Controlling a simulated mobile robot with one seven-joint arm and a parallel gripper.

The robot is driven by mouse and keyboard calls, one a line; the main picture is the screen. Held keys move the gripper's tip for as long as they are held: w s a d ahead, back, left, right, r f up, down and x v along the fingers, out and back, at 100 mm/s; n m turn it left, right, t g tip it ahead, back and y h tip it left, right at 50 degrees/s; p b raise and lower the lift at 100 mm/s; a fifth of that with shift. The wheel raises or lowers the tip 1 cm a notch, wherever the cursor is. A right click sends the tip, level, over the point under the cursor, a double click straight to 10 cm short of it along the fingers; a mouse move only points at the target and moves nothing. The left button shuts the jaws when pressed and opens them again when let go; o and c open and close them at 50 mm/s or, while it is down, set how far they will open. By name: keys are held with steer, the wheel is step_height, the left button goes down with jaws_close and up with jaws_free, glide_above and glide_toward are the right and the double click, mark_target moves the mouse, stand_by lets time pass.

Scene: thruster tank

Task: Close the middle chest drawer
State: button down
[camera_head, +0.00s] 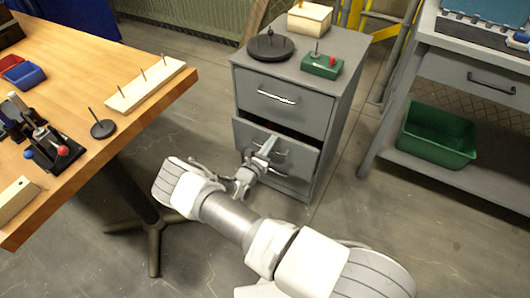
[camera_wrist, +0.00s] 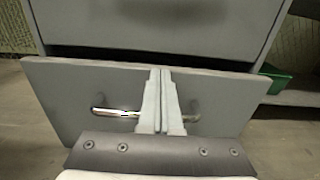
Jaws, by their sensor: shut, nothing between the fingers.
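The grey chest (camera_head: 335,82) stands between the wooden table and the grey bench. Its middle drawer (camera_head: 302,157) is partly open, with a dark gap above its front; the top drawer (camera_head: 275,102) looks closed. In the wrist view the middle drawer's front (camera_wrist: 60,95) fills the width, and its metal handle (camera_wrist: 115,113) shows on both sides of my fingers. My gripper (camera_head: 270,142) is shut and empty in front of this drawer, and in the wrist view the fingertips (camera_wrist: 160,72) reach near the front's top edge. I cannot tell whether they touch it.
On the chest top are a black disc (camera_head: 270,47), a green block (camera_head: 322,66) and a cream box (camera_head: 309,17). The wooden table (camera_head: 90,60) is at left. The grey bench (camera_head: 470,75) at right has a green bin (camera_head: 437,135) on its shelf.

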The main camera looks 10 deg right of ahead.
steer(key=shift+w+d, duration=0.4)
steer(key=shift+w, duration=0.15)
steer(key=shift+s, duration=0.1)
